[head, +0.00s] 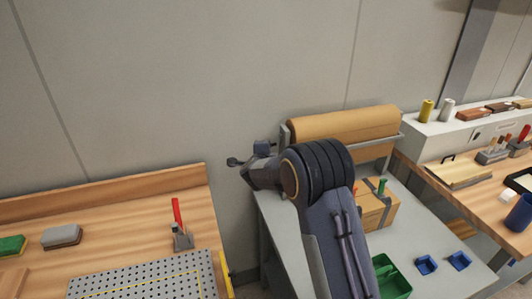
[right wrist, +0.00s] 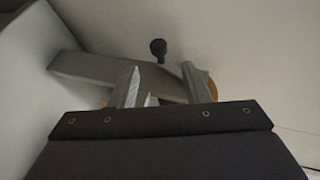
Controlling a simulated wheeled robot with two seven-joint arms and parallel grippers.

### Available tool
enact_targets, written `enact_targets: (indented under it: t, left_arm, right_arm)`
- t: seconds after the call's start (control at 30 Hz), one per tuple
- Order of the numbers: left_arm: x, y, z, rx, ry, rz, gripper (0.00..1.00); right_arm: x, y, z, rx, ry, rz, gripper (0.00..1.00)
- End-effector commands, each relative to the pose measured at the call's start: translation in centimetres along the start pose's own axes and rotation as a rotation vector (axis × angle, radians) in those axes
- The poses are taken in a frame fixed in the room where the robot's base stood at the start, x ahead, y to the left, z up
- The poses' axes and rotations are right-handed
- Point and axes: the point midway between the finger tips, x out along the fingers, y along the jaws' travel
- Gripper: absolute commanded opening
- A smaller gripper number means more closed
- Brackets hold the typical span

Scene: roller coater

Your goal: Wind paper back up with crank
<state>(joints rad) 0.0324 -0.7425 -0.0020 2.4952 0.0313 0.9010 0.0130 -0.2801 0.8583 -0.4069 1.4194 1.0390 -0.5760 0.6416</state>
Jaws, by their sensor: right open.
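A roll of brown paper (head: 345,122) lies in a grey holder on the grey table, behind my right arm. The crank's dark round knob (right wrist: 158,48) shows in the right wrist view, just beyond and between my fingertips, with a gap to them. A grey flat bar (right wrist: 85,70) lies behind the left finger; I cannot tell if it is crank or bracket. My right gripper (right wrist: 162,78) is open and empty. My left gripper is in neither view.
A wooden bench (head: 120,215) with a perforated plate (head: 145,278) is at left. Another bench with tools is at right.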

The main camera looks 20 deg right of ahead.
Motion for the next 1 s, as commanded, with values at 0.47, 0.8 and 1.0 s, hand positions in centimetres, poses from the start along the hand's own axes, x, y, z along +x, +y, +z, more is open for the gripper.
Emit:
enact_targets:
  t: [0.47, 0.8, 1.0]
  left_arm:
    - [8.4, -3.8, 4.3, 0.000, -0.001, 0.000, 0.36]
    - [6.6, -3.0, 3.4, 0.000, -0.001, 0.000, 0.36]
    - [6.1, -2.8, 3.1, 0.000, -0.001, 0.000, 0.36]
  right_arm:
    - [2.2, 2.6, 0.2, 0.014, -0.017, -0.304, 0.43]
    - [6.8, 0.7, 0.3, 0.012, -0.017, -0.305, 0.43]
    - [8.8, 0.2, 0.3, 0.013, -0.017, -0.304, 0.43]
